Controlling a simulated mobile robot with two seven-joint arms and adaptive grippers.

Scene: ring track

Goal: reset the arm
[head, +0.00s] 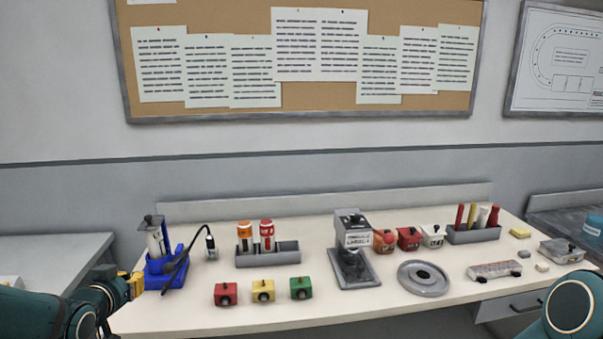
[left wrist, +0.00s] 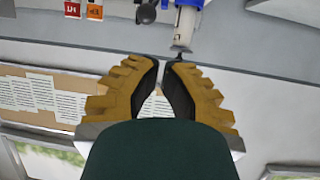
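My left gripper (head: 135,285) has yellow fingers and is at the left front edge of the table, beside a blue stand (head: 160,272) with a grey-white device. In the left wrist view the fingers (left wrist: 163,62) come together at their tips with only a slim gap and nothing visible between them. The device (left wrist: 184,28) shows just beyond the tips there; I cannot tell whether they touch. My right arm shows at the lower right of the head view, but its gripper is out of frame.
The table (head: 400,303) holds a tube rack (head: 285,255), red (head: 226,294), yellow (head: 263,291) and green (head: 301,288) blocks, a grey press (head: 352,250), a round grey disc (head: 424,279) and a rack of coloured sticks (head: 474,235). A black cable (head: 187,247) arches beside the blue stand.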

